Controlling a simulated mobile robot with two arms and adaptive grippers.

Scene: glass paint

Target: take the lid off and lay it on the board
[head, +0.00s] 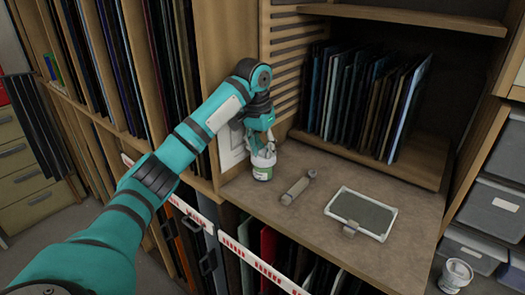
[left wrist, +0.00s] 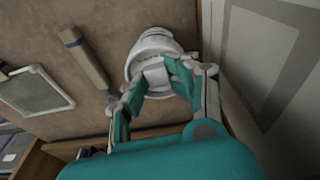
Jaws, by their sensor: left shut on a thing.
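A small white jar with a green label (head: 262,174) stands upright on the brown worktop, near the left wall of the bay. My left gripper (head: 262,150) is above it, pointing down, shut on the pale lid at the jar's top. In the left wrist view the fingers (left wrist: 154,88) close on a light grey raised part of the lid (left wrist: 154,74), with the round white rim around it. I cannot tell whether the lid is seated or slightly raised. A grey board with a white frame (head: 362,214) lies flat at the right of the worktop. My right gripper is not in view.
Upright glass sheets (head: 355,95) fill the rack behind. A pale panel (head: 231,146) leans close to the jar's left. Another white pot (head: 457,273) stands lower right.

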